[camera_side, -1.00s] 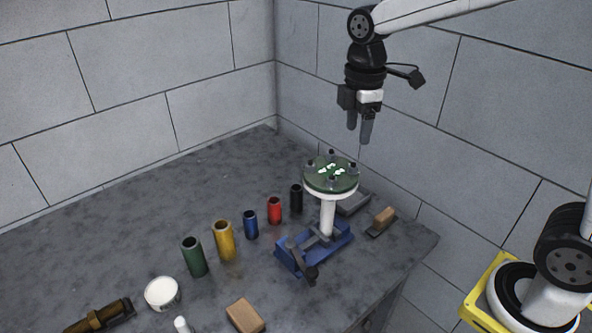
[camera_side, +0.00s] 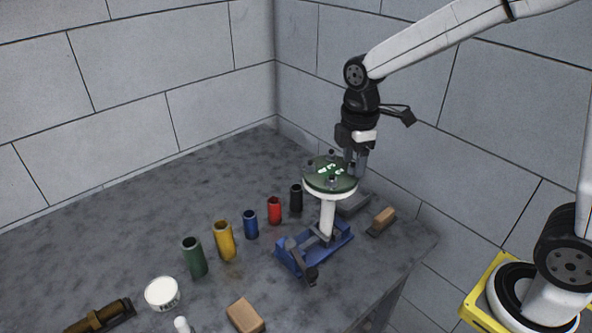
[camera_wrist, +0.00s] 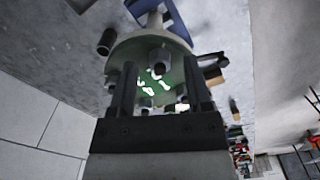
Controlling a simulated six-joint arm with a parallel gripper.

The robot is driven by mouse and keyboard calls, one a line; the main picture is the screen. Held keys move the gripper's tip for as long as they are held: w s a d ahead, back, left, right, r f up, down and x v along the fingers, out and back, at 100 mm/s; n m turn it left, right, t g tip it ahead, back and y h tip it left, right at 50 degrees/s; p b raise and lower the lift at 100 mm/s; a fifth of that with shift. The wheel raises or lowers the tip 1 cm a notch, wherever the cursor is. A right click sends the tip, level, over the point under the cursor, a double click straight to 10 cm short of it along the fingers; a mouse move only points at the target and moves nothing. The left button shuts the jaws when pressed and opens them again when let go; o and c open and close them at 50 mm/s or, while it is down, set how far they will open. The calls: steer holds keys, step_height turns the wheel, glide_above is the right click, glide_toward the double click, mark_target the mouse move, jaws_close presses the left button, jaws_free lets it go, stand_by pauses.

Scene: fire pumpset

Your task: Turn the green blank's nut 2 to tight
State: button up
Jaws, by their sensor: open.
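The green blank (camera_side: 322,177) is a round disc with white markings on top, lying on a white flange on an upright white pipe. Several nuts stand around its rim; I cannot read which is nut 2. My gripper (camera_side: 357,168) points down at the disc's right back edge, its fingers close to a nut there and partly hiding it. In the wrist view, my open gripper (camera_wrist: 160,85) has its two fingers spread across the green blank (camera_wrist: 172,78), with one nut (camera_wrist: 160,60) showing between and beyond the fingertips. I cannot tell whether a finger touches anything.
The pipe stands in a blue vise (camera_side: 290,258). Left of it are black (camera_side: 296,198), red (camera_side: 274,211), blue (camera_side: 251,225), yellow (camera_side: 224,241) and green (camera_side: 194,257) cylinders. A white tub (camera_side: 162,293) and a tan block (camera_side: 245,316) lie in front. Walls stand behind.

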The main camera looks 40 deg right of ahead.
steer(key=shift+f, duration=0.2)
jaws_close()
